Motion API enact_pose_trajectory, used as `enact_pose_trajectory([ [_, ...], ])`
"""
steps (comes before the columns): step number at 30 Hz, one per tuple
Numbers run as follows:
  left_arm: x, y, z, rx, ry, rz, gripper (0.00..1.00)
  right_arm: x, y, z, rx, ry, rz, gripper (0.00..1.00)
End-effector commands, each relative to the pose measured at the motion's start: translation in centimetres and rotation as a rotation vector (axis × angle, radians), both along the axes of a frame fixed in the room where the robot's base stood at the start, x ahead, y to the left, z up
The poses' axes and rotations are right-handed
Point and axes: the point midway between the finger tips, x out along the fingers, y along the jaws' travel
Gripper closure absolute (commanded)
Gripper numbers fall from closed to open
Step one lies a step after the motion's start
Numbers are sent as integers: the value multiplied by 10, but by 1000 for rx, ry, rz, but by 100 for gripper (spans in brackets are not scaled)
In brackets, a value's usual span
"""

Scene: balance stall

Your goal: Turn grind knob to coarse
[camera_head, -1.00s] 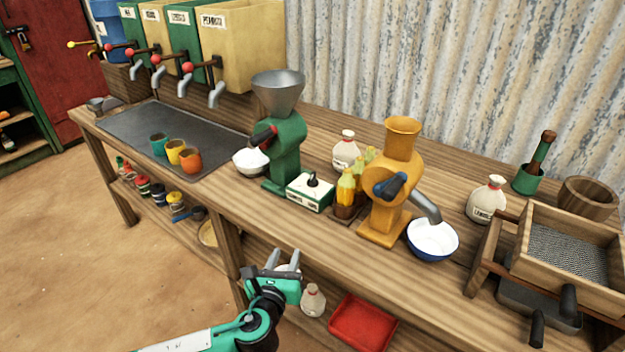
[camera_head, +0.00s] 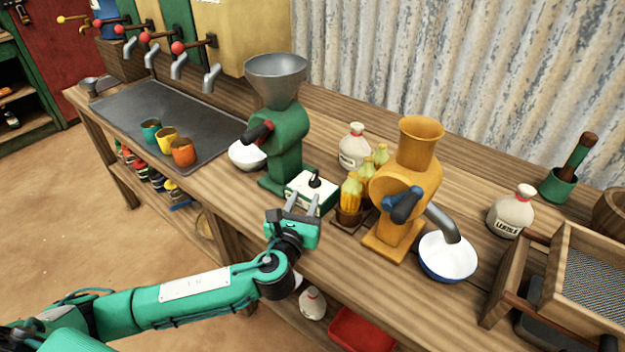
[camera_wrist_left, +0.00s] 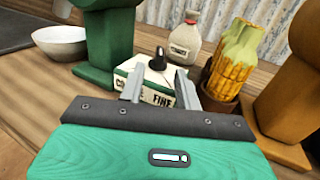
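The grind knob (camera_wrist_left: 158,60) is a small black knob on top of a white and green box labelled on its front, with "FINE" readable at the right; in the head view the knob (camera_head: 315,179) stands on the box (camera_head: 325,194) beside the green grinder (camera_head: 283,137). My left gripper (camera_head: 303,202) is open, just in front of the box. In the left wrist view its two grey fingers (camera_wrist_left: 164,88) stand apart, in front of the box and partly hiding the label. The knob lies beyond the fingertips, apparently untouched. My right gripper is not in view.
A cup of corn cobs (camera_head: 349,205) stands close right of the box. The orange grinder (camera_head: 409,190) and a white bowl (camera_head: 446,259) are farther right. A white bowl (camera_head: 246,156) sits left of the green grinder. A bottle (camera_head: 355,147) stands behind.

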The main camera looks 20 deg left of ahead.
Motion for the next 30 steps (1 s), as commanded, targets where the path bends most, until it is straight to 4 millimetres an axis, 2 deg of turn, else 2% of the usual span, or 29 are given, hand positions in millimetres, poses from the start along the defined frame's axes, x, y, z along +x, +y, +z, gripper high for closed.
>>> enact_pose_trajectory([
  [3,27,1,1,-1,-2,1,66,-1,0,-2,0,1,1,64],
  [9,58,2,0,0,0,1,66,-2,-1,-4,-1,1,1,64],
  [15,71,3,-1,-1,2,0,66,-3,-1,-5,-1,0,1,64],
  [23,72,3,-1,-1,2,0,66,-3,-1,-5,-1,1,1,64],
  [28,72,3,-1,-1,2,0,96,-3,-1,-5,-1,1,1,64],
  [29,72,3,-1,-1,2,0,100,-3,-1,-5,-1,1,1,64],
  [30,72,3,-1,-1,2,0,100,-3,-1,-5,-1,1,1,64],
])
